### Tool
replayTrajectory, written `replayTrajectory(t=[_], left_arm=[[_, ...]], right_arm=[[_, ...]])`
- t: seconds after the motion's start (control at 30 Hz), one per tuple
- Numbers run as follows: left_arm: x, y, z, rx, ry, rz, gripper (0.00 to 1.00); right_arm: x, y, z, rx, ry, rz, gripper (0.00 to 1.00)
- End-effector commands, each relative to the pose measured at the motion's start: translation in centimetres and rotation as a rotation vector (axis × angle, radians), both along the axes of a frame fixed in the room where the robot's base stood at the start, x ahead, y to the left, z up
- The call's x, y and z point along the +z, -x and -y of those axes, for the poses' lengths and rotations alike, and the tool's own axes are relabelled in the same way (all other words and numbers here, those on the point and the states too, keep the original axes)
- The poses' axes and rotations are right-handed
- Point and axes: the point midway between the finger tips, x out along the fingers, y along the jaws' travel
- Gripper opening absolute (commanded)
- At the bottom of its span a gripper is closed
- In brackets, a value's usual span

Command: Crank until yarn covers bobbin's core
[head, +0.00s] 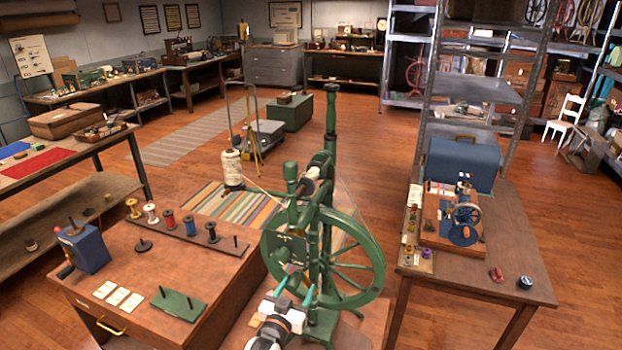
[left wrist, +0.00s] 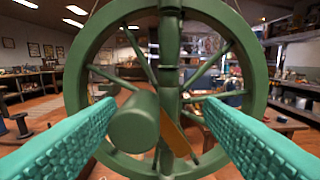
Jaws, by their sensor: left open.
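The green bobbin winder with its large spoked wheel (head: 372,262) stands on the wooden bench, and the wheel fills the left wrist view (left wrist: 75,75). My left gripper (head: 296,290) is at the near side of the winder, with its teal fingers apart. In the left wrist view a green cylindrical crank knob (left wrist: 133,123) lies ahead between the open fingers; no grip on it shows. A cone of pale yarn (head: 232,168) stands left of the winder, and a strand (head: 262,190) runs from it toward the winder head. The bobbin's core is too small and partly hidden to judge its covering. My right gripper is out of view.
Left on the bench (head: 190,262) are a rack of thread spools (head: 169,217), a blue box (head: 86,248), white cards (head: 118,296) and a green peg plate (head: 179,304). A table at right holds a sewing machine (head: 463,213) and blue case (head: 460,163).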

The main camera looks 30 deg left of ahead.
Motion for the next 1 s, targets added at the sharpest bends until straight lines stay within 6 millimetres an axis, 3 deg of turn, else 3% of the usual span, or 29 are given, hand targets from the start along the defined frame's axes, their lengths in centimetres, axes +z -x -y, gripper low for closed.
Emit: replayTrajectory(t=[0.73, 1.0], left_arm=[[0.0, 5.9, 1.4, 0.000, 0.001, 0.000, 0.62], [0.0, 6.8, 1.6, 0.000, 0.001, 0.001, 0.62]], right_arm=[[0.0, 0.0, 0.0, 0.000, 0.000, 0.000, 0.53], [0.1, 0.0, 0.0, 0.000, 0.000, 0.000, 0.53]])
